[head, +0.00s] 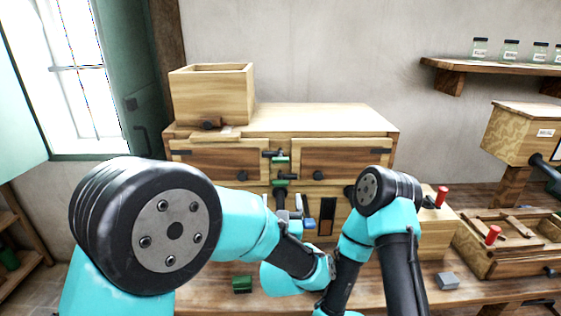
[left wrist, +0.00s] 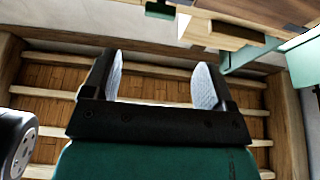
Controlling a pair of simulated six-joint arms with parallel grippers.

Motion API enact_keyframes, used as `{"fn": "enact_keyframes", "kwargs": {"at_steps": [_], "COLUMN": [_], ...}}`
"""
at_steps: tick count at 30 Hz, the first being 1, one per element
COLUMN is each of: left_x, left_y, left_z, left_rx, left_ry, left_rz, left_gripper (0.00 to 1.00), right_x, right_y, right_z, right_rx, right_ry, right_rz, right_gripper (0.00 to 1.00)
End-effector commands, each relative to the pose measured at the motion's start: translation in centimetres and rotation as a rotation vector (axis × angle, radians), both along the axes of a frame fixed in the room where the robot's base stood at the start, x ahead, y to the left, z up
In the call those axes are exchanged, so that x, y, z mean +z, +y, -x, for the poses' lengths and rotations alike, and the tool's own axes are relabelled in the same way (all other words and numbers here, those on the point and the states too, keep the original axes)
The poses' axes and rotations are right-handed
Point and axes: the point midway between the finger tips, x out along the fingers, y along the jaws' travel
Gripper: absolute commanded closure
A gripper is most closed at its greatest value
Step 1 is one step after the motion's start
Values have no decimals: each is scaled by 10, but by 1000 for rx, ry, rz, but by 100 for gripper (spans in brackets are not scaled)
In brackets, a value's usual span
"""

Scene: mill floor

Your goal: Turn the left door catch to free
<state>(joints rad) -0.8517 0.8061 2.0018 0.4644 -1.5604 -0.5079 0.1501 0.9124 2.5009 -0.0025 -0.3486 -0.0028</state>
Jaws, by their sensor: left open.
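A wooden cabinet (head: 335,119) stands on the bench, with a brown left door (head: 226,160) and right door (head: 346,160), each with a dark round knob. Small green and black catch parts (head: 280,158) sit between the doors; which piece is the left catch is hard to tell. My left gripper (head: 296,214) is below them, in front of the cabinet's lower front. In the left wrist view my left gripper (left wrist: 160,82) is open, with nothing between its pale fingers. A green piece (left wrist: 160,9) shows above it, apart from the fingers. My right gripper does not show clearly.
An open wooden box (head: 212,95) stands on the cabinet's left top. A green block (head: 242,284) and a grey block (head: 448,281) lie on the bench. Red-handled wooden trays (head: 510,248) stand at right. My right arm crosses the cabinet's lower right.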

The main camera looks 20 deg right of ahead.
Motion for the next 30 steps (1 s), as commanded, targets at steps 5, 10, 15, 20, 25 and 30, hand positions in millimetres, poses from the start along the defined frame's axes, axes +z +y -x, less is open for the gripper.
{"fn": "enact_keyframes", "kwargs": {"at_steps": [5, 10, 15, 20, 25, 30], "left_x": [12, 22, 34, 43, 51, 54], "left_y": [-6, -12, -19, -25, -30, -32], "left_z": [-28, -54, -80, -104, -121, -128], "left_rx": [1, 2, 1, 1, 2, 0], "left_ry": [-1, 1, -1, 0, 0, 1], "left_rz": [2, 2, 2, 2, 1, 0], "left_gripper": [21, 21, 21, 21, 21, 21], "right_x": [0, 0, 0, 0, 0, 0], "right_y": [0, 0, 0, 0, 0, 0], "right_z": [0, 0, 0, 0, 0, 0], "right_rx": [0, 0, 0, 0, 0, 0], "right_ry": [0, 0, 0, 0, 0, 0], "right_rz": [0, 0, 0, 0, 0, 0], "right_gripper": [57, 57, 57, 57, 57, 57]}}
